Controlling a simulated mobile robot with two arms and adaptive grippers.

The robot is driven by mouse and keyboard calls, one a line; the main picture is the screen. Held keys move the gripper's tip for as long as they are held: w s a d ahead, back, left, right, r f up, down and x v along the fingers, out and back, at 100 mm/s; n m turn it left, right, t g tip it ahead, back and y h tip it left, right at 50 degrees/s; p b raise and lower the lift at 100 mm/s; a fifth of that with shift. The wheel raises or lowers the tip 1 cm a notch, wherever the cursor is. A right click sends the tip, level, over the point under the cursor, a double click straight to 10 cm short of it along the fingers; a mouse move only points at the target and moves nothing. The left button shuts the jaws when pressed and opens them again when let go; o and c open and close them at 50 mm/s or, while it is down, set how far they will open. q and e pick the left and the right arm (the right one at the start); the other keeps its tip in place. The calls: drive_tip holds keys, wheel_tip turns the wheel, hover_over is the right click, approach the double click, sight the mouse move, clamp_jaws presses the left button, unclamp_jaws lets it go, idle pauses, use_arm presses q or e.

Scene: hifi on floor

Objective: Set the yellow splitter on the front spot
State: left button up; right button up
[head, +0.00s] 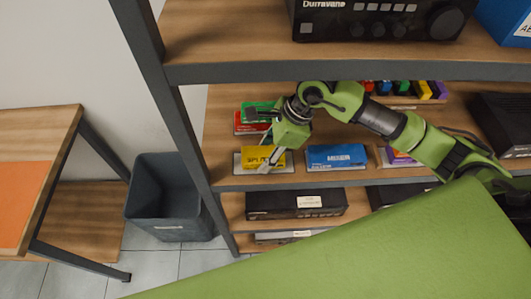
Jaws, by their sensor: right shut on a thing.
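The yellow splitter (254,159) is a small yellow box with dark lettering, at the front left of the middle shelf. It is at a pale flat plate (286,169) near the shelf's front edge; I cannot tell whether it rests on it. My right gripper (270,162) reaches down to the box's right side and is shut on it, covering part of it. A green box and a red box (243,128) lie behind it, partly hidden by the gripper. My left gripper is not in view.
A blue box marked as a mixer (336,156) stands right of the splitter, with a purple item (401,157) farther right. The shelf's left upright (187,120) is close by. A grey bin (166,197) stands on the floor. Black units (296,203) fill the shelf below.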

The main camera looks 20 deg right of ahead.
drive_tip(key=shift+f+b, duration=0.3)
idle(0.5)
drive_tip(key=o, duration=1.3)
drive_tip(key=shift+o, duration=0.2)
drive_tip(key=v, duration=0.5)
drive_tip(key=shift+d+r, duration=0.1)
drive_tip(key=shift+d, duration=0.3)
drive_tip(key=s+d, duration=0.1)
drive_tip(key=d, duration=0.2)
drive_tip(key=s+d, duration=0.1)
drive_tip(key=d, duration=0.3)
drive_tip(key=s+d, duration=0.1)
drive_tip(key=d, duration=0.2)
drive_tip(key=shift+s+d, duration=0.25)
drive_tip(key=shift+d, duration=0.15)
